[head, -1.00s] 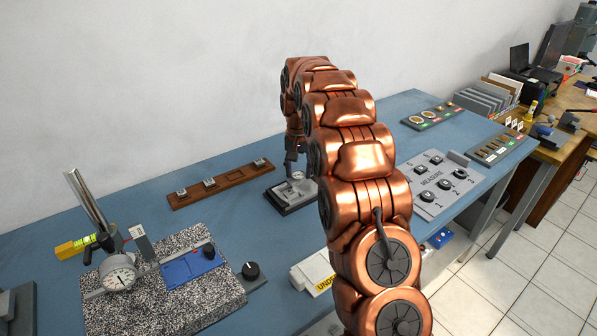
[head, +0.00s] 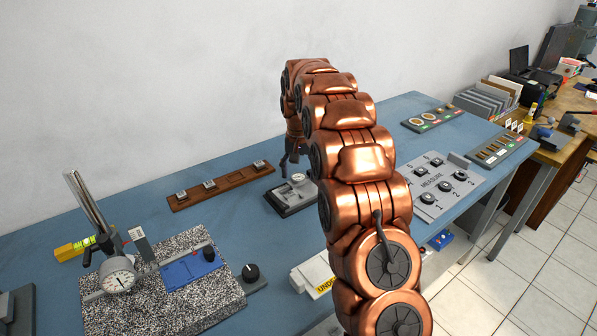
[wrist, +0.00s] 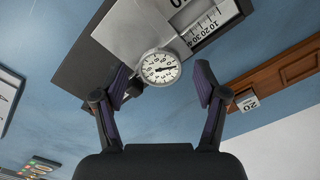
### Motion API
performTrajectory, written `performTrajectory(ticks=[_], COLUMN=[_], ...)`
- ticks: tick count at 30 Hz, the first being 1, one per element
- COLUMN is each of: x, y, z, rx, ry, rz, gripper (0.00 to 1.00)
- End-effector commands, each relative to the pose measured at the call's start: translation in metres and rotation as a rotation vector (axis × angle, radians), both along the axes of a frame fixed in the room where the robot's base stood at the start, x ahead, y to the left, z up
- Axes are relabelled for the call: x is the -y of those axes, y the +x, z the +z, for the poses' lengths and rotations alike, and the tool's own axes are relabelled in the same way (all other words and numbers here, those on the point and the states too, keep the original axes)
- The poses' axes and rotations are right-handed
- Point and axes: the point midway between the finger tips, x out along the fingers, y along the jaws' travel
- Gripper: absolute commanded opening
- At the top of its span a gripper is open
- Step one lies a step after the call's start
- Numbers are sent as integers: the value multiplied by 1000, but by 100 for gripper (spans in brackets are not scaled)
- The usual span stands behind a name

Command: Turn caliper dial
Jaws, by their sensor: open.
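A caliper with a round white dial (head: 298,178) lies on a black base (head: 291,209) on the blue bench. In the wrist view the dial (wrist: 160,68) shows its numbers and a dark needle. The caliper's grey body and printed scale (wrist: 207,28) stretch away past it. My gripper (head: 294,163) is just behind and above the caliper in the head view. In the wrist view my gripper (wrist: 162,84) is open, with one purple-padded finger on each side of the dial. It holds nothing, and the fingers appear apart from the dial. A small dark knob (wrist: 135,87) shows beside the left finger.
A wooden rack (head: 222,187) with small blocks lies left of the caliper. A granite plate (head: 130,312) with a dial gauge (head: 118,274) stands front left. A grey button panel (head: 437,187) lies to the right, beyond my arm. The wall is close behind.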

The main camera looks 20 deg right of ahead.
Motion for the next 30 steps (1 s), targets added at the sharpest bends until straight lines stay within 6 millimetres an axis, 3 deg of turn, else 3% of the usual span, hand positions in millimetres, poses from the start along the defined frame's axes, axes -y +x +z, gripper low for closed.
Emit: performTrajectory(ticks=[8,20,30], x=[0,0,0], y=[0,1,1], z=[6,65,103], rx=[1,6,2], ry=[0,-1,-1], rz=[0,0,0], gripper=[72,72,72])
